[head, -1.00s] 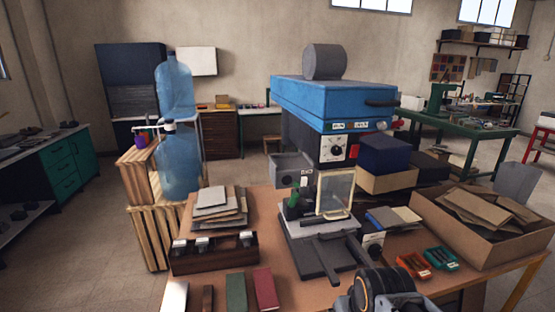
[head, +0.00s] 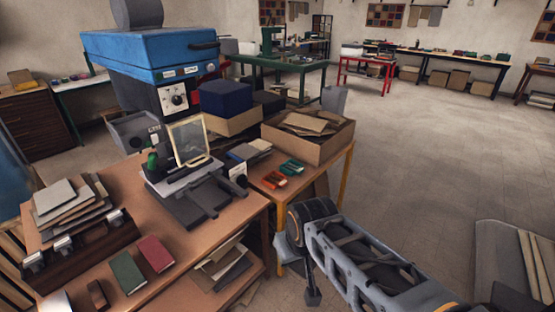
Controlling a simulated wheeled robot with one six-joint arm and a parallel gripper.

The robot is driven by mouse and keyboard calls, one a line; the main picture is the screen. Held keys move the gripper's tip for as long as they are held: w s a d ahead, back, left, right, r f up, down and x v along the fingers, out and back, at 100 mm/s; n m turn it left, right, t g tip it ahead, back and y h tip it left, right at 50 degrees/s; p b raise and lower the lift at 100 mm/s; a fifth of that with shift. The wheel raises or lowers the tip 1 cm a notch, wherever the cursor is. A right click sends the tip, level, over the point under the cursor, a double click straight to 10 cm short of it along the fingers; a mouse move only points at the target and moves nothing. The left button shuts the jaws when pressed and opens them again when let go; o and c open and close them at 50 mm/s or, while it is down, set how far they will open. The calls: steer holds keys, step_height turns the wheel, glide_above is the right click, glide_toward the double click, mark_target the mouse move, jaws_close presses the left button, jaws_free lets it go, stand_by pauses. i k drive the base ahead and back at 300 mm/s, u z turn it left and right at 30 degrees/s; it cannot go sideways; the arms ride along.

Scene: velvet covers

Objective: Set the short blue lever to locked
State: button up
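I cannot make out a short blue lever in the head view. A tabletop press (head: 190,192) stands on the wooden worktable (head: 215,238), with a dark grey base, a pale upright frame (head: 188,141) and a green handle (head: 152,162). A large blue-topped machine (head: 150,55) with a dial on its front stands behind the table. My arm (head: 365,262) shows at the lower right, bent and beside the table's right side. I cannot make out my gripper's fingers.
Stacked grey sheets (head: 68,212), a green book (head: 127,272) and a red book (head: 156,252) lie on the left of the table. An open carton (head: 308,140) and orange and teal tools (head: 291,167) sit on the right. The floor (head: 420,150) at right is largely clear.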

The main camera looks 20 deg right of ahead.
mark_target(228, 154)
steer(key=z, duration=0.6)
steer(key=k, duration=0.85)
steer(key=z, duration=0.45)
steer(key=i, duration=1.3)
steer(key=u, duration=1.05)
steer(key=i, duration=0.85)
steer(key=u, duration=0.5)
